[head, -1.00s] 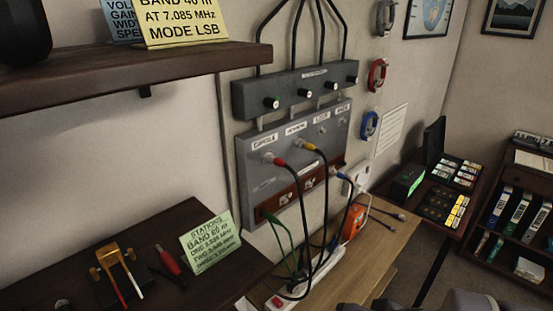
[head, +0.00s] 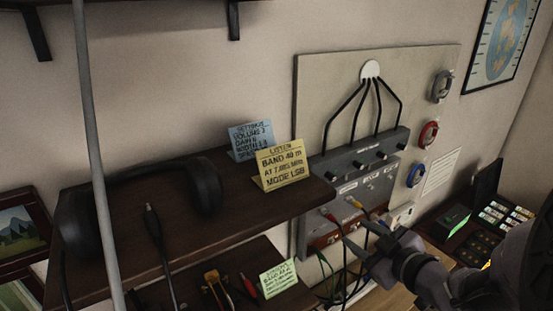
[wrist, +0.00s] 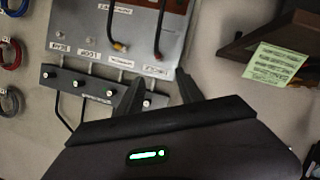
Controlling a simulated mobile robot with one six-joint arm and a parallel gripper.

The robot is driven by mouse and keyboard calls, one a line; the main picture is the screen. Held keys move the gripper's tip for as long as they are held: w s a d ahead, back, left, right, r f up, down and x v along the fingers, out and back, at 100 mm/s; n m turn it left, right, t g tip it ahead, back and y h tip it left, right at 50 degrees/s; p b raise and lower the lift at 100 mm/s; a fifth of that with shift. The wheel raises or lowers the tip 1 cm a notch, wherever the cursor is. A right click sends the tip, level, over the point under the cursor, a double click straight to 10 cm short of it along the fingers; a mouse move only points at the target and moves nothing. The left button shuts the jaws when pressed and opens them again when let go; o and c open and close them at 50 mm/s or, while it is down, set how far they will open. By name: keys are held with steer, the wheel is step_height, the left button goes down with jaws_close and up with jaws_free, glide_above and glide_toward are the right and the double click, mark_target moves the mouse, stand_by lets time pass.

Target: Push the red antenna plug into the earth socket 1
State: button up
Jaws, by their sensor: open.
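The red antenna plug (head: 327,215) sits in the grey socket panel (head: 346,192), at the left, with a black cable hanging from it. In the wrist view the panel appears upside down, and the red plug (wrist: 157,55) shows above the gap between my fingers. The yellow plug (head: 355,203) is beside it. A brown strip (head: 324,240) runs along the panel's lower edge. I cannot make out which socket is earth socket 1.
A dark upper shelf (head: 245,212) juts out left of the panel, holding headphones (head: 205,185) and note cards. A lower shelf with a green card (head: 278,278) is below. Cables hang below the panel. A grey box with knobs (head: 360,153) is above it.

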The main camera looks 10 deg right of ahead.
mark_target(327, 213)
steer(key=x, duration=1.4)
steer(key=shift+d+r+b, duration=0.1)
steer(key=shift+d+b, duration=0.05)
steer(key=shift+b, duration=0.2)
steer(key=shift+c, duration=0.4)
jaws_close()
